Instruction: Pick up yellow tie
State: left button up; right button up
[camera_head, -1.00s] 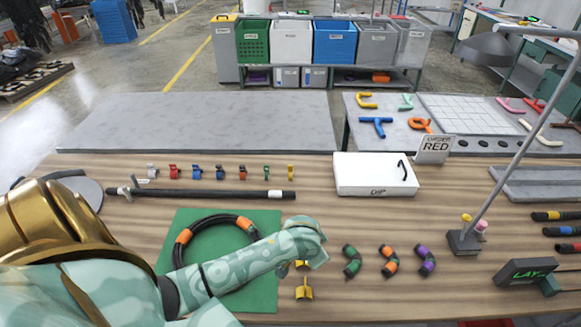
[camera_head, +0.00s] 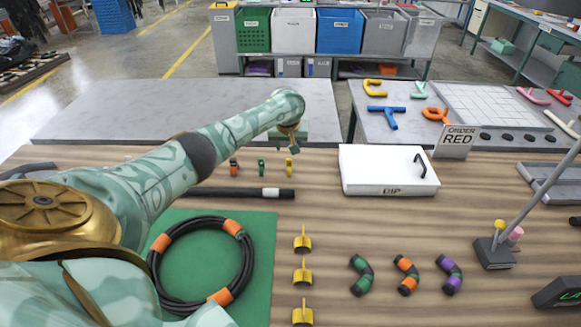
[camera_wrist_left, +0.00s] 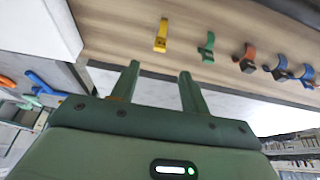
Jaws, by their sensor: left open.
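The yellow tie (camera_head: 289,167) is at the right end of a row of small coloured ties on the wooden table. It also shows in the left wrist view (camera_wrist_left: 161,36), upper middle, standing apart from its neighbour, the green tie (camera_head: 262,167). My left gripper (camera_head: 291,138) is beyond the row in the head view, near the yellow tie. In the left wrist view my left gripper (camera_wrist_left: 159,71) has its two fingers spread and empty, with the yellow tie ahead of the gap and not touched. My right gripper is not in view.
A white box marked DIP (camera_head: 388,190) stands right of the tie. A black bar (camera_head: 240,193) lies in front of the row. A looped hose (camera_head: 240,260) is on the green mat (camera_head: 190,250). Several yellow clips (camera_head: 302,240) stand beside the mat.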

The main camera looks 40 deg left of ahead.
aim_at(289, 160)
pick_arm(q)
jog(key=b+x, duration=0.2)
jog(key=x, duration=0.2)
jog(key=shift+d+f, duration=0.1)
jog(key=shift+f, duration=0.25)
jog(key=shift+w+f+b, duration=0.15)
jog(key=shift+f+b, duration=0.15)
jog(key=shift+b, duration=0.15)
jog(key=shift+w+a+f, duration=0.1)
jog(key=shift+a+f, duration=0.1)
jog(key=b+x, duration=0.4)
jog(key=x, duration=0.1)
jog(key=shift+b, duration=0.4)
jog(key=shift+f, duration=0.15)
jog(key=shift+r, duration=0.3)
grip_shut()
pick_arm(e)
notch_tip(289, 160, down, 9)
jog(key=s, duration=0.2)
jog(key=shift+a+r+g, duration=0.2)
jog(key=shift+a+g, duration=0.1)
